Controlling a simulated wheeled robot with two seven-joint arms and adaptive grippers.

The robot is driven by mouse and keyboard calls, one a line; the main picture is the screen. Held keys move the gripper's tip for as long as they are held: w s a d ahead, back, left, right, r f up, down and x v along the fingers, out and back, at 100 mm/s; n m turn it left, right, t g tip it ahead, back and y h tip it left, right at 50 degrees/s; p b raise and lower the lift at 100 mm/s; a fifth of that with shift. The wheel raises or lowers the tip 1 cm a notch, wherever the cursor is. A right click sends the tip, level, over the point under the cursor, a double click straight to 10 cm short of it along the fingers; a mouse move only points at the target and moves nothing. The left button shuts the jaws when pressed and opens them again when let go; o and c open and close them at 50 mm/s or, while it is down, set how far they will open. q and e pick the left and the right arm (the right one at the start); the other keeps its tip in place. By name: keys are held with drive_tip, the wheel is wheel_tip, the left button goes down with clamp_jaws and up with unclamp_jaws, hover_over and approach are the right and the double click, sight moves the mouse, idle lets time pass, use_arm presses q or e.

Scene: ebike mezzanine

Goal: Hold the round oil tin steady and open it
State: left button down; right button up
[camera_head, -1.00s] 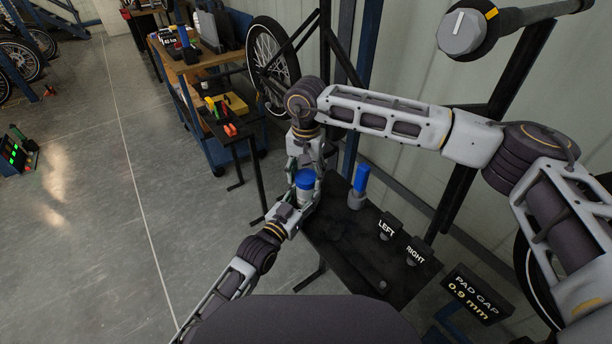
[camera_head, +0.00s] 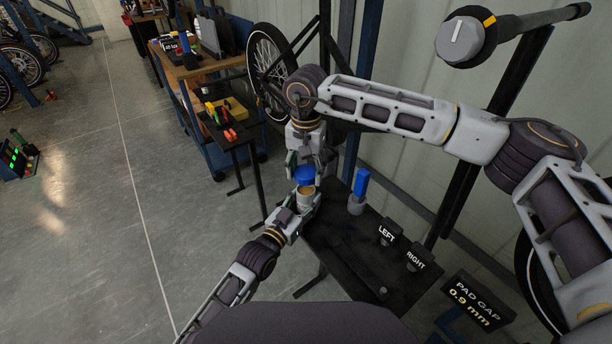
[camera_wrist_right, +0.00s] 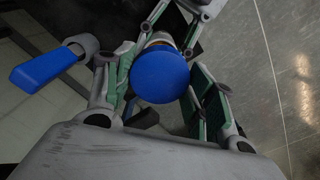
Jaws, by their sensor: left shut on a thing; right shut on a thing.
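The round oil tin (camera_head: 306,197) is upright at the left end of the dark bench, its open top showing a tan inside in the head view. My left gripper (camera_head: 303,204) comes from the lower left and is shut around the tin's body. The blue lid (camera_head: 304,175) is just above the tin, apart from its rim. My right gripper (camera_head: 304,168) reaches down from above and is shut on the lid. In the right wrist view the lid (camera_wrist_right: 161,76) sits between the green-padded fingers and hides most of the tin.
A blue-handled thing (camera_head: 361,183) stands in a grey holder behind the tin. LEFT (camera_head: 386,233) and RIGHT (camera_head: 415,261) blocks stand on the dark bench (camera_head: 340,256). A small side table with coloured tools (camera_head: 222,121) is farther back.

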idle(0.3)
use_arm(q)
drive_tip(key=c, duration=0.7)
unclamp_jaws()
drive_tip(key=shift+s, duration=0.1)
drive_tip(key=shift+v, duration=5.95)
drive_tip(key=shift+a, duration=0.1)
